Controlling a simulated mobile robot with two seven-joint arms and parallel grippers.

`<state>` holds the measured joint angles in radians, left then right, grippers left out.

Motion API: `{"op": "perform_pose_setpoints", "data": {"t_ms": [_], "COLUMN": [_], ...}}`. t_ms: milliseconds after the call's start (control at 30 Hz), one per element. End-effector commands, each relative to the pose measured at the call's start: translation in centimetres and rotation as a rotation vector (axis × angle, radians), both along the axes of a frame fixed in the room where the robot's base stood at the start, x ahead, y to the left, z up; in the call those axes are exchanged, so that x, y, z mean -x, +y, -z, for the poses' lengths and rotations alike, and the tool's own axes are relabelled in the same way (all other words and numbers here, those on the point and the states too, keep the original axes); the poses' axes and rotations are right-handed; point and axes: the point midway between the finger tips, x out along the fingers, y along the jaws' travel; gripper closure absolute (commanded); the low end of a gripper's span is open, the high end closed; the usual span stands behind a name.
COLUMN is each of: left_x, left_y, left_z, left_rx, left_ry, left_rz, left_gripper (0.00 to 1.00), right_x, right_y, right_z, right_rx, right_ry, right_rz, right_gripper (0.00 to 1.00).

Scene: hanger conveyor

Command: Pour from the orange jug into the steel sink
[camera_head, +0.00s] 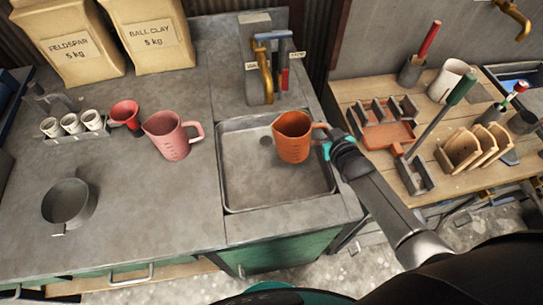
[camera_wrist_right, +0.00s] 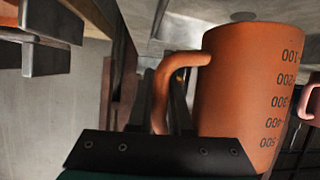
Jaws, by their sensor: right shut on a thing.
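The orange jug (camera_head: 294,137) is held over the steel sink (camera_head: 231,178), above the right part of its basin. It looks roughly upright in the head view, with its open top showing. My right gripper (camera_head: 329,148) is shut on the jug's handle from the right. In the right wrist view the jug (camera_wrist_right: 240,95) shows its printed scale, and its handle (camera_wrist_right: 163,90) runs down between the fingers of my gripper (camera_wrist_right: 165,125). No liquid stream is visible. My left gripper is not in view.
A brass tap (camera_head: 264,72) stands behind the sink. A pink jug (camera_head: 170,136), a red funnel (camera_head: 126,113) and a grey pan (camera_head: 69,203) stand on the counter at left. A wooden bench (camera_head: 355,92) with an orange organizer (camera_head: 388,134) and wooden rack lies at right.

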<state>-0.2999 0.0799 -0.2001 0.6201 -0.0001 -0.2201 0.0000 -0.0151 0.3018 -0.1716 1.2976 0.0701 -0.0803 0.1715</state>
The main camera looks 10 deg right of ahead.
Motion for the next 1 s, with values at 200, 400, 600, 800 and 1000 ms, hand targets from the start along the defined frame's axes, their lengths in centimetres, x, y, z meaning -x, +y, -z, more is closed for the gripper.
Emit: {"op": "perform_pose_setpoints", "data": {"t_ms": [200, 400, 600, 800, 1000], "left_x": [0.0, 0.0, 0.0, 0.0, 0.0], "left_y": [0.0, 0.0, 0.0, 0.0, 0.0], "left_z": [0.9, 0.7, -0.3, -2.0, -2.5], "left_rx": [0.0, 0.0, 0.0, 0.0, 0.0], "left_ry": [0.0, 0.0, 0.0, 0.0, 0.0], "left_rz": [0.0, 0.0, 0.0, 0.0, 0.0], "left_gripper": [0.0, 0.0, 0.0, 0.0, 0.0], "right_x": [-0.1, -0.1, -0.1, -0.1, -0.1], "right_y": [0.3, 0.3, 0.3, 0.3, 0.3], "right_z": [0.7, 0.5, -0.5, -2.1, -2.6], "right_rx": [-0.065, -0.064, -0.063, -0.063, -0.063], "right_ry": [-0.009, -0.009, -0.009, -0.009, -0.009], "right_rz": [-0.001, 0.0, 0.0, 0.0, -0.001], "right_gripper": [1.0, 1.0, 1.0, 1.0, 1.0]}}
